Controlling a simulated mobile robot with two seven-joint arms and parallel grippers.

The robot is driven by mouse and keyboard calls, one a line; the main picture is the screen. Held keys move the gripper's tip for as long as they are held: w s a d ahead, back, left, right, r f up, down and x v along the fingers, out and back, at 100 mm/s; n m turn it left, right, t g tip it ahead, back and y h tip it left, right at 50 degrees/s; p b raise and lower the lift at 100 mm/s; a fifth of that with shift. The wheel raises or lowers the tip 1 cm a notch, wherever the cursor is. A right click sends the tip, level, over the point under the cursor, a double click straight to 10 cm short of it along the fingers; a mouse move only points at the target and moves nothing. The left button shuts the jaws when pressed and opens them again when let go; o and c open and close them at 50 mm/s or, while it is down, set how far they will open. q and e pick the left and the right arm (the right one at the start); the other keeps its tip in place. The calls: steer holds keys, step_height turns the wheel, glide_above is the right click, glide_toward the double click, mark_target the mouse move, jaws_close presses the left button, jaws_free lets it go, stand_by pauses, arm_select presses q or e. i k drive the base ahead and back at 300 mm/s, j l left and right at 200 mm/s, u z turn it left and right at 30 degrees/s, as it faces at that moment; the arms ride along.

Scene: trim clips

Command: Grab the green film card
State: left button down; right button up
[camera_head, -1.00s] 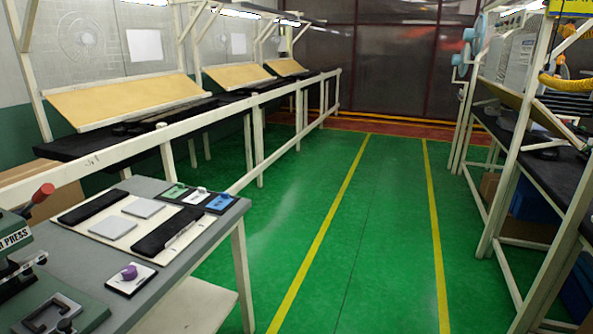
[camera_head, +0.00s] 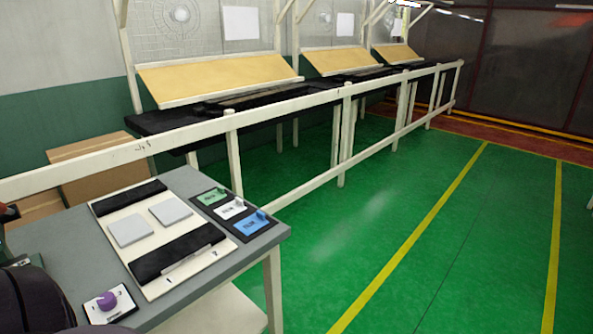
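The green film card (camera_head: 211,196) lies at the back of a dark holder on the right side of the grey table. A white card (camera_head: 231,208) and a blue card (camera_head: 252,225) lie in the same holder, in a row toward the front right. Each card has a small raised tab. Neither gripper shows in the view. A dark rounded shape at the bottom left corner may be part of my own arm.
The grey table (camera_head: 183,184) carries a white board (camera_head: 150,291) with two grey squares and two black strips. A purple knob (camera_head: 107,301) sits near the front edge. A white rail (camera_head: 285,107) runs behind the table. Green floor at right is clear.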

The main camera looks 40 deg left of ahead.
mark_target(219, 194)
steer(key=i+u, duration=0.2)
steer(key=i, duration=0.45)
steer(key=i+l+u, duration=0.2)
steer(key=i, duration=0.4)
steer(key=i+u, duration=0.25)
steer(key=u, duration=0.15)
steer(key=i+l+u, duration=0.1)
steer(key=i+u, duration=0.25)
steer(key=i+l+u, duration=0.1)
steer(key=u, duration=0.3)
steer(key=i+u, duration=0.15)
steer(key=u, duration=0.35)
steer(key=i+l+u, duration=0.15)
steer(key=u, duration=0.3)
steer(key=i+l+u, duration=0.15)
steer(key=u, duration=0.35)
steer(key=i+l+u, duration=0.1)
steer(key=l+u, duration=0.2)
steer(key=u, duration=0.15)
steer(key=l+u, duration=0.25)
steer(key=u, duration=0.25)
